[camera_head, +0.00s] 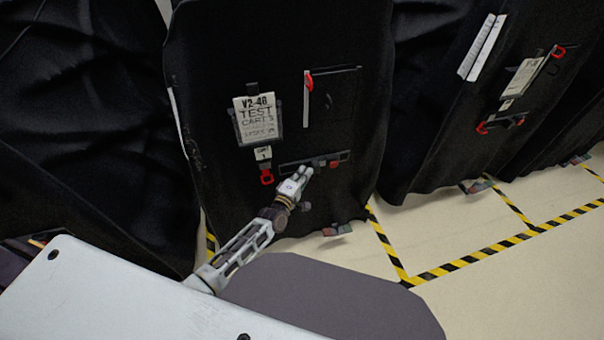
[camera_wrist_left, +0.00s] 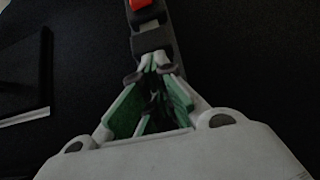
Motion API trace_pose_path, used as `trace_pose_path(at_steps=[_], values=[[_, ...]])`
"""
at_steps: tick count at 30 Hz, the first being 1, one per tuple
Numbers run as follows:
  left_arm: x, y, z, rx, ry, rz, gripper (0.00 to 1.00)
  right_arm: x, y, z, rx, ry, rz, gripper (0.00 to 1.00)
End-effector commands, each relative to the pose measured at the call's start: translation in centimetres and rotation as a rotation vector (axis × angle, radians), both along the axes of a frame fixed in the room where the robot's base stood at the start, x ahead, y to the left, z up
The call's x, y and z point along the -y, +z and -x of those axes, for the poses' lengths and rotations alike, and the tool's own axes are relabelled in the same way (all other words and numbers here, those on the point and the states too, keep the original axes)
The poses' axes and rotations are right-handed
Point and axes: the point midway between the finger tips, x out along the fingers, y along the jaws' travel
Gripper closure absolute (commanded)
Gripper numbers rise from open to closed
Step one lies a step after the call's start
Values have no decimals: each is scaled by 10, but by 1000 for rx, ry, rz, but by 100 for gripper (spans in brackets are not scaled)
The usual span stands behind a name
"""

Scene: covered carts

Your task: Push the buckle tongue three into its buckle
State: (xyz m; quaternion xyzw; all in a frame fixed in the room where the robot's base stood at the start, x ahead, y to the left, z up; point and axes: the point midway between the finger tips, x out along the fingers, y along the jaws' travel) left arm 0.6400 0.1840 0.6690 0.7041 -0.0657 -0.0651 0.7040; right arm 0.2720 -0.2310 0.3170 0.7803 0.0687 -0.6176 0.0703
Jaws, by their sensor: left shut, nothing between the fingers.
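A dark grey strap (camera_head: 288,166) with a buckle runs across the lower part of the black-covered middle cart. The buckle's red button (camera_head: 334,163) is at the strap's right; in the left wrist view the red button (camera_wrist_left: 140,4) is at the top edge. The dark grey tongue piece (camera_wrist_left: 152,41) lies between the button and my fingertips. I cannot tell how deep the tongue sits in the buckle. My left gripper (camera_head: 304,170) is shut and empty, its tips at the tongue's near end; they also show in the left wrist view (camera_wrist_left: 153,60). My right gripper is not in view.
The middle cart's cover (camera_head: 220,60) carries a "TEST CART" label (camera_head: 257,118) and a red clip (camera_head: 267,178) left of the strap. Another covered cart (camera_head: 430,100) stands to the right. Yellow-black tape (camera_head: 440,272) marks the open floor at right.

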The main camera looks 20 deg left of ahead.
Motion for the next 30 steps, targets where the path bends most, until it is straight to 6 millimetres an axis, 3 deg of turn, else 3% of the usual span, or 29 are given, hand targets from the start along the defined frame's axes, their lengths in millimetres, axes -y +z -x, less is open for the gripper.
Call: trace_pose_path(at_steps=[1,14,30], values=[[10,5,-2,5,-12,6,100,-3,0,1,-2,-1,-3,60],[10,8,4,9,-14,9,100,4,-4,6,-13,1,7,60],[-6,3,49,4,-4,4,100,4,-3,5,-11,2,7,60]])
